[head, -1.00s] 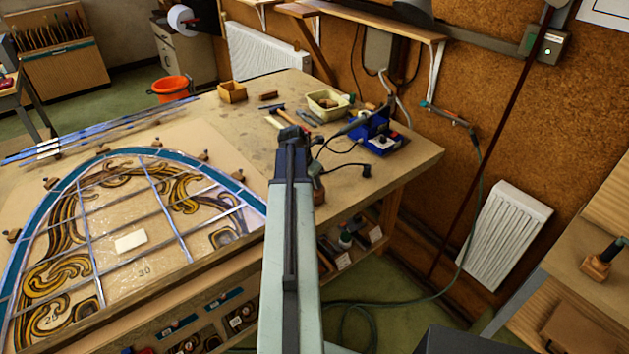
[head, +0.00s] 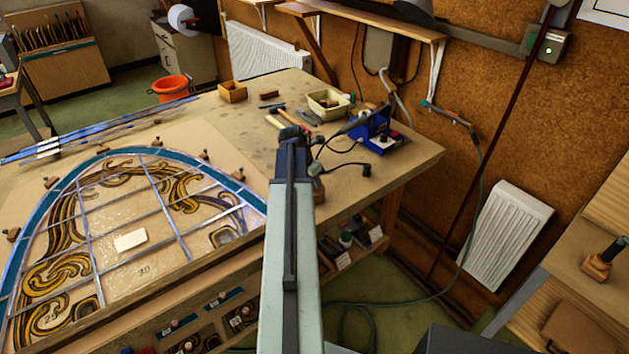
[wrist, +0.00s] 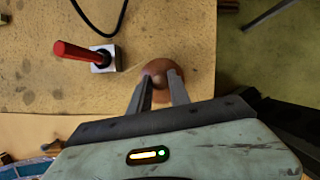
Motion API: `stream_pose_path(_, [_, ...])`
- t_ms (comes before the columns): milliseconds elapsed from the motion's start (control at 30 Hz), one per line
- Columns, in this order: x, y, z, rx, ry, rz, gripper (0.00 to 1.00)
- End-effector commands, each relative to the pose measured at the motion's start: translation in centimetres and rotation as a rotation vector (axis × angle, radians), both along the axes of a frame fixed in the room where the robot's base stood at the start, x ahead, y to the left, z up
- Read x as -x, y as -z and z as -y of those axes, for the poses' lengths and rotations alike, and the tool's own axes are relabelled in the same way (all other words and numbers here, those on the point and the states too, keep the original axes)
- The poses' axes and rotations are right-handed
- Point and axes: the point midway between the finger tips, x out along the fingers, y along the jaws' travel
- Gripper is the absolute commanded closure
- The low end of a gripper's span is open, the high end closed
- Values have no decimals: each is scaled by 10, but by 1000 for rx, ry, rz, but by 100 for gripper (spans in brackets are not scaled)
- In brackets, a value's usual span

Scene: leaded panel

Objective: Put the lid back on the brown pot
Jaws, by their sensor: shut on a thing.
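In the wrist view, my gripper (wrist: 158,92) is shut on the small round knob of a brown lid (wrist: 192,76), one finger on each side. The lid shows as a round brown disc just past the fingertips. The brown pot (head: 319,190) shows in the head view as a sliver at the bench's front edge, right of my arm and mostly hidden by it. From above, I cannot tell whether the lid touches the pot's rim or is held just above it.
A red-handled tool (wrist: 80,52) with a square grey end is left of the lid in the wrist view. A blue soldering station (head: 376,135), a cream tray (head: 329,103) and a black cable lie farther back. The leaded panel (head: 130,240) covers the left bench. The bench edge is close right.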

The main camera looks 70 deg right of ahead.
Motion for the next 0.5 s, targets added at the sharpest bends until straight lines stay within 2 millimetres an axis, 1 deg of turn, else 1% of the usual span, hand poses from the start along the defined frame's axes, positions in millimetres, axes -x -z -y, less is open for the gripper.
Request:
stream_pose_path(200, [0,0,0,0,0,0,100])
stream_pose_path(233, [0,0,0,0,0,0,74])
stream_pose_path(267, [0,0,0,0,0,0,66])
stream_pose_path(300, [0,0,0,0,0,0,55])
stream_pose_path(333, [0,0,0,0,0,0,52])
stream_pose_path(500, [0,0,0,0,0,0,52])
